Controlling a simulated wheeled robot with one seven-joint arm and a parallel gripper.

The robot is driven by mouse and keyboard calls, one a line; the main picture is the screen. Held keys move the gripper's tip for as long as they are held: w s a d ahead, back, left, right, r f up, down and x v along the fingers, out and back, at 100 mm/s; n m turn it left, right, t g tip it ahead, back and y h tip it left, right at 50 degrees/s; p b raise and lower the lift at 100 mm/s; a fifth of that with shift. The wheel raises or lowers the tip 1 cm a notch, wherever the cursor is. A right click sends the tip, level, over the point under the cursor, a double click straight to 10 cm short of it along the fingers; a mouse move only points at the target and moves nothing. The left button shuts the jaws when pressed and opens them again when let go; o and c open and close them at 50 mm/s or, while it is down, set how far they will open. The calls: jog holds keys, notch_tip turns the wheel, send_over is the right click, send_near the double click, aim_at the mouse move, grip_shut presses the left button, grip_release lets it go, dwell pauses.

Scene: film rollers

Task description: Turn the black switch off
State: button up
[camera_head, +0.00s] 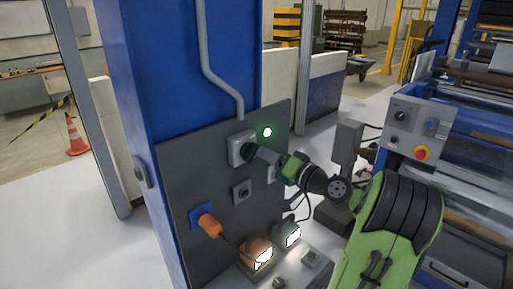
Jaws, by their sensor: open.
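A dark grey panel (215,175) is mounted on the blue column. A light grey switch box (236,147) sits on its upper part, under a grey conduit. A black knob (247,152) shows on the box, partly hidden by my gripper. My gripper (256,154) is open, reaching in from the right with its fingertips at the knob. I cannot tell whether they touch it or how the knob is turned. A green lamp (267,132) glows to the upper right of the box. A smaller grey switch (241,192) with a dark centre sits below.
An orange plug (209,225) with a cable is on the panel's lower left. Lit orange (256,252) and green (288,235) units sit below on a grey box. A control box (413,132) with a red-and-yellow button stands on the machine at right. Open floor lies left of the column.

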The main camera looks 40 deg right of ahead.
aim_at(251, 152)
jog(key=w+p, duration=0.1)
jog(key=w, duration=0.4)
jog(key=shift+w, duration=0.15)
jog(key=shift+c, duration=0.2)
grip_shut()
